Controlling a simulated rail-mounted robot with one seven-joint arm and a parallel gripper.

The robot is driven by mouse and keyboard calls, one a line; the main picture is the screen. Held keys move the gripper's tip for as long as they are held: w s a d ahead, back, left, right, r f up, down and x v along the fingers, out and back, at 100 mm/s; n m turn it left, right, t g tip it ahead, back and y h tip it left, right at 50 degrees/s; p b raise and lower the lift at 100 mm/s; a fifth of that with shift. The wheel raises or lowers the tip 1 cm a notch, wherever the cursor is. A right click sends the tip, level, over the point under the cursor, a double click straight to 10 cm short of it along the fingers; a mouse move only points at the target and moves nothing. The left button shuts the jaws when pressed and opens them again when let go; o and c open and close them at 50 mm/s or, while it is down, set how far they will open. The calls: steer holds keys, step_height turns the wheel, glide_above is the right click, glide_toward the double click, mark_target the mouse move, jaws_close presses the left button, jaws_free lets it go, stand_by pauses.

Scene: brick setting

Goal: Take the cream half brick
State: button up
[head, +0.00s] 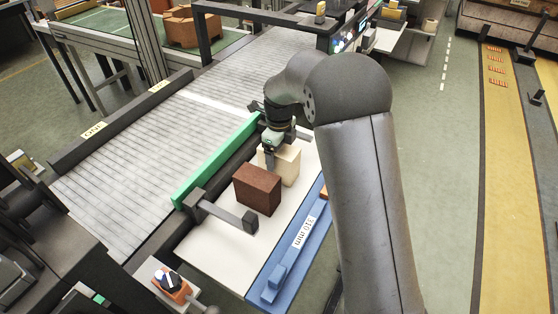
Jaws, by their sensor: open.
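The cream half brick (290,168) stands on the white work surface (208,252), just behind and to the right of a dark red-brown brick. My gripper (269,160) points down at the cream brick's left side, and its fingers partly cover that side. The gripper is open. Whether a finger touches the brick, and whether the brick lies between the fingers, I cannot tell. My wrist and arm hide part of the area behind the cream brick.
The red-brown brick (257,189) stands close in front of the cream one. A green rail (217,164) runs along the left, beside the roller conveyor (130,160). A dark stop bar (229,212) juts over the surface. A blue strip (285,262) edges the right side.

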step_height(320, 180, down, 4)
steer(key=shift+r, duration=0.2)
steer(key=c, duration=1.5)
steer(key=shift+r, duration=0.1)
steer(key=shift+r, duration=0.1)
